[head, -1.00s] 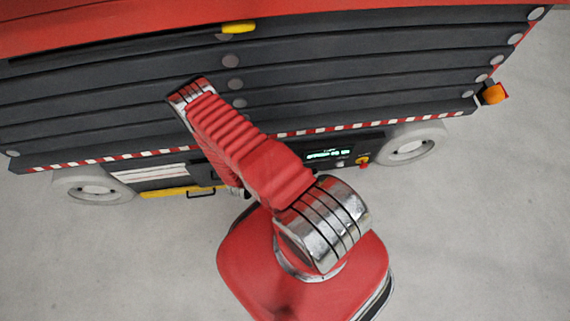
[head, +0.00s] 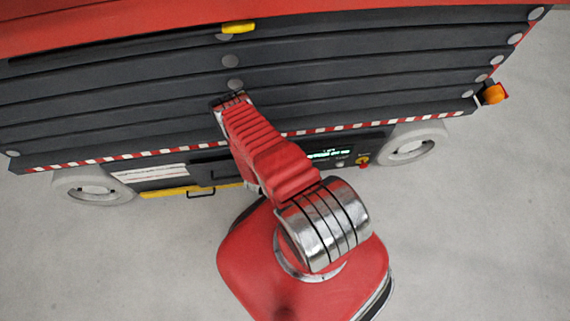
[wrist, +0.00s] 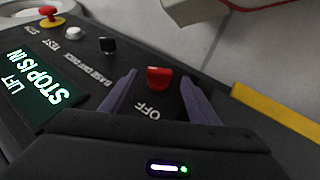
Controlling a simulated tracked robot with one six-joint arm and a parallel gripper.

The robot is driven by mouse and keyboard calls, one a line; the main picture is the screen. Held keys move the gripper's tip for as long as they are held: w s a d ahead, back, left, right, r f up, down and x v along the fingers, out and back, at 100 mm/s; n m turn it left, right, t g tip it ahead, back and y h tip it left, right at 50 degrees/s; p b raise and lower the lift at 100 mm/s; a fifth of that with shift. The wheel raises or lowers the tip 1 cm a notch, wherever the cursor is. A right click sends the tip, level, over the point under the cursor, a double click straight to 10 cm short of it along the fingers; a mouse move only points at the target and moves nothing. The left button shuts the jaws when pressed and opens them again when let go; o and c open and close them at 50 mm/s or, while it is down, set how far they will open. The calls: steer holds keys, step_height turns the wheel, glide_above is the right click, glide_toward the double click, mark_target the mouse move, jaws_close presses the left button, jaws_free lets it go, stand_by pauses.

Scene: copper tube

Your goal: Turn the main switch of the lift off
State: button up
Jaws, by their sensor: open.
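The red main switch (wrist: 158,78) shows in the wrist view on the lift's dark control panel, with the word OFF printed close to it. My gripper (wrist: 159,84) is open, one purple finger on each side of the red switch. A gap shows between the switch and each finger, and I see no contact. How deep the fingertips reach beside it is hard to tell. In the head view the lift (head: 120,92) stands across the picture; my arm hides the gripper and the switch there.
A display (wrist: 38,85) reads LIFT STOP IS IN. Beside it are a black selector (wrist: 107,45) marked BASE OFF DECK, a white TEST button (wrist: 73,32) and a red STOP button (wrist: 47,11). A yellow bar (wrist: 275,115) runs along the right. Grey floor (head: 480,230) is clear around.

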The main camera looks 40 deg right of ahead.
steer(key=shift+x, duration=1.45)
steer(key=shift+c, duration=0.5)
steer(key=c, duration=0.9)
steer(key=shift+w, duration=0.1)
steer(key=shift+c, duration=0.2)
